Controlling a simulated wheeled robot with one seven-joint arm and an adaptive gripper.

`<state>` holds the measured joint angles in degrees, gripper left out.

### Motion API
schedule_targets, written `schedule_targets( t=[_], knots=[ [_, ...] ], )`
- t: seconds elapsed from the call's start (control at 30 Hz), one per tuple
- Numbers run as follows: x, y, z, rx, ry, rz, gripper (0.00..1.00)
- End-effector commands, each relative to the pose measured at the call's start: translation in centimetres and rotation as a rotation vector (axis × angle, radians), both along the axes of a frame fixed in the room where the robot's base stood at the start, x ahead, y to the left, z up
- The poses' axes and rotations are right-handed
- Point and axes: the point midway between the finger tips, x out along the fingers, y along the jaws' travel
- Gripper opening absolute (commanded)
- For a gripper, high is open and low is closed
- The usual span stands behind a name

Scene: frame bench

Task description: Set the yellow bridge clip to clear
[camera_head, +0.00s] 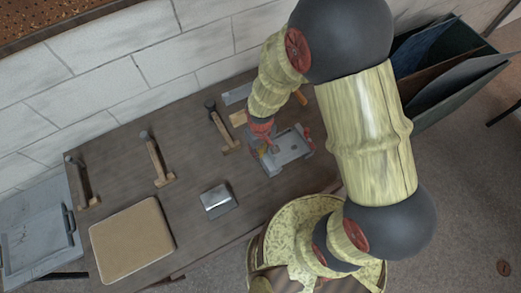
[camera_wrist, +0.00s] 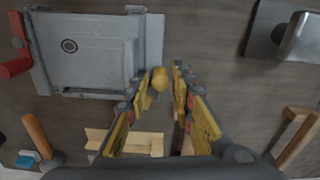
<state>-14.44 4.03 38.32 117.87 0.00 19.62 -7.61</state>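The yellow bridge clip (camera_wrist: 160,78) shows in the wrist view as a small rounded yellow piece at the right edge of a grey metal fixture (camera_wrist: 88,50). My gripper (camera_wrist: 166,72) has its two yellow-padded fingers apart, one on each side of the clip. The clip lies closer to the left finger, and a gap shows on its right; I cannot tell if the left finger touches it. In the head view my gripper (camera_head: 267,138) reaches down at the fixture's (camera_head: 290,158) left back corner, and the clip is hard to make out there.
A red lever (camera_wrist: 14,58) stands at the fixture's far side. Pale wood pieces (camera_wrist: 135,143) lie near my fingers. A metal block (camera_head: 218,201), a brown board (camera_head: 130,240) and several hammers (camera_head: 156,160) share the bench. A dark bin (camera_head: 450,90) stands at right.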

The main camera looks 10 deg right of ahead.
Motion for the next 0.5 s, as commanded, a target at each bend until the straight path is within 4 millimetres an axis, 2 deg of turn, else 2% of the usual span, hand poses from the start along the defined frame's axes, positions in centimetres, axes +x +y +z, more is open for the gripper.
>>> schedule_targets(
  t=[0.1, 0.5],
  knots=[
    [-0.09, -0.02, -0.06, -0.001, 0.002, 0.000, 0.33],
    [-0.11, -0.03, 0.37, -0.001, 0.002, 0.000, 0.33]
  ],
)
